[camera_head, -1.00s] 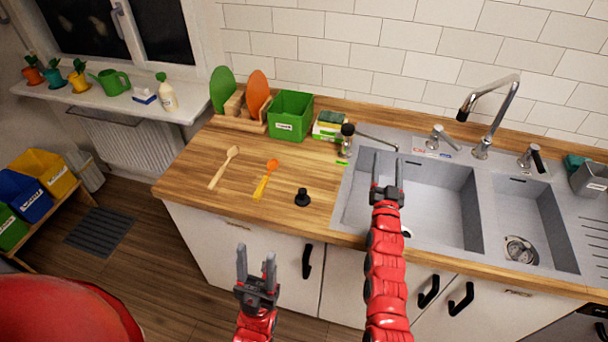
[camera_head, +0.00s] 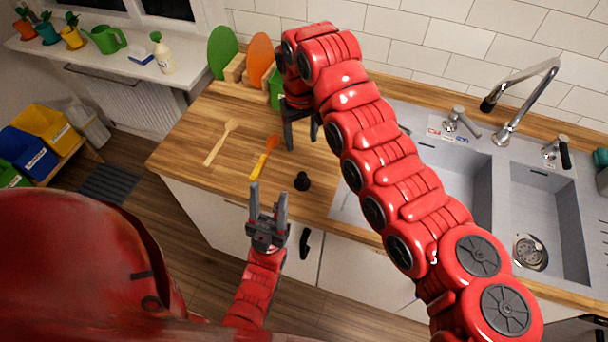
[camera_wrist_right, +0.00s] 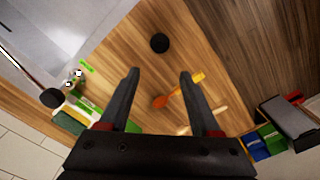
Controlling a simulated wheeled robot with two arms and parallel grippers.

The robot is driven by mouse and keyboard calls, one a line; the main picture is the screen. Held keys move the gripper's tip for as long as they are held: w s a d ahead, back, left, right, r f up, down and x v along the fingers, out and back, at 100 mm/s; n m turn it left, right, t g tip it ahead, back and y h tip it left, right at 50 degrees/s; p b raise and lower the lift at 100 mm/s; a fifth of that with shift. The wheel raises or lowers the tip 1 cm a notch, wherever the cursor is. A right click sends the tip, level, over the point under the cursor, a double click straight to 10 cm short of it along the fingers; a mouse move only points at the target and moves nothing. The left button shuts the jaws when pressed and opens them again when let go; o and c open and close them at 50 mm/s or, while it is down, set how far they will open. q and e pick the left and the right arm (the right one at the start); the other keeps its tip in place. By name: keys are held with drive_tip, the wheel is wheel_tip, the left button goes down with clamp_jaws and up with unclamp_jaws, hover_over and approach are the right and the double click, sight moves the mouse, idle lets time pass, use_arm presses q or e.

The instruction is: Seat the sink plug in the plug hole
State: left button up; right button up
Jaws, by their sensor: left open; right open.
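The black sink plug (camera_head: 302,181) stands on the wooden worktop, left of the sink. It also shows in the right wrist view (camera_wrist_right: 160,42), beyond the fingertips and roughly centred between them. My right gripper (camera_head: 302,143) is open and empty, pointing down over the worktop behind the plug, apart from it. It also shows in the right wrist view (camera_wrist_right: 160,73). My left gripper (camera_head: 268,190) is open and empty, in front of the worktop edge. The right basin's drain (camera_head: 530,252) shows a metal strainer. My right arm hides much of the left basin, and no plug hole is visible there.
A wooden spoon (camera_head: 221,141) and an orange-headed utensil (camera_head: 264,157) lie left of the plug. A green box (camera_head: 276,90) and green and orange boards stand at the back. The tap (camera_head: 522,95) rises behind the sink. Worktop around the plug is clear.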

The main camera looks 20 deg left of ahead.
sight(302, 175)
wheel_tip(302, 175, down, 12)
drive_tip(key=shift+s+r+b, duration=0.1)
drive_tip(key=shift+r+b, duration=0.1)
drive_tip(key=shift+b, duration=1.05)
wheel_tip(302, 175, down, 4)
drive_tip(key=p, duration=0.3)
drive_tip(key=shift+r, duration=0.2)
drive_tip(key=shift+f+p, duration=0.4)
drive_tip(key=shift+f, duration=0.45)
clamp_jaws()
